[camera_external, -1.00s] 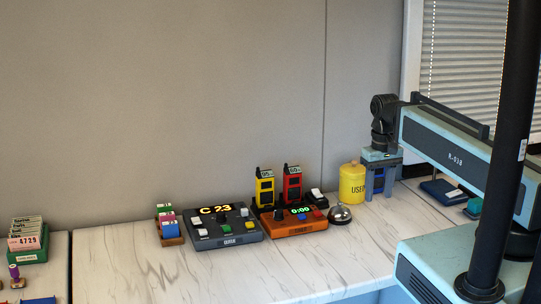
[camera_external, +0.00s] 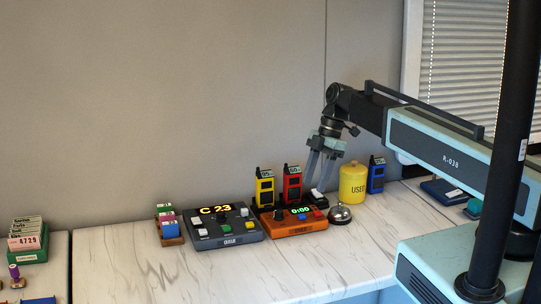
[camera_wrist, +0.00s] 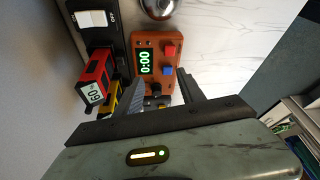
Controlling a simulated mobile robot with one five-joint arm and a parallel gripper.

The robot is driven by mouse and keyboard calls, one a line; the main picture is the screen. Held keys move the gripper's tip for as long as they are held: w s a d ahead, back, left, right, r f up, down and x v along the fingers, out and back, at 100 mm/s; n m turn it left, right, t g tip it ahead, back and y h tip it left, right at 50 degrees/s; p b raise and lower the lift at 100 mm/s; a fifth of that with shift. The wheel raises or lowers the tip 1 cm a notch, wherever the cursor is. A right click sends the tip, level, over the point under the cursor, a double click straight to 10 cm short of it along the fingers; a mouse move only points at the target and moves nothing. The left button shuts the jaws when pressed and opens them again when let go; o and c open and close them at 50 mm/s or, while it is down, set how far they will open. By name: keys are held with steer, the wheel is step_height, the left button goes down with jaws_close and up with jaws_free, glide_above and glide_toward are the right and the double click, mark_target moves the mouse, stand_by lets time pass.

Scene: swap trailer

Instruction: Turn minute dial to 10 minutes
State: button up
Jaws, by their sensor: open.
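The orange timer box (camera_external: 293,228) sits on the counter and its display reads 0:00. Its black dial (camera_external: 279,215) is at the left of the display, with a blue and a red button on the right. In the wrist view the timer (camera_wrist: 155,42) lies ahead, and the dial (camera_wrist: 156,88) shows partly between the fingers, dark and hard to make out. My gripper (camera_external: 315,184) is open and empty, above and to the right of the timer in the external view. It also shows in the wrist view (camera_wrist: 160,86), apart from the dial.
Yellow (camera_external: 265,187) and red (camera_external: 292,184) handsets stand behind the timer. The grey queue box (camera_external: 226,232) is left, the bell (camera_external: 340,214) right. A yellow canister (camera_external: 353,184) and blue handset (camera_external: 376,175) stand farther right. The front counter is clear.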

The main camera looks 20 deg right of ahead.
steer(key=n, duration=0.2)
glide_toward(279, 211)
steer(key=f, duration=0.1)
steer(key=shift+m, duration=0.3)
steer(key=b+x, duration=0.7)
steer(key=x, duration=0.1)
steer(key=shift+w, duration=0.1)
steer(key=shift+r, duration=0.15)
steer(key=shift+g, duration=0.3)
jaws_close()
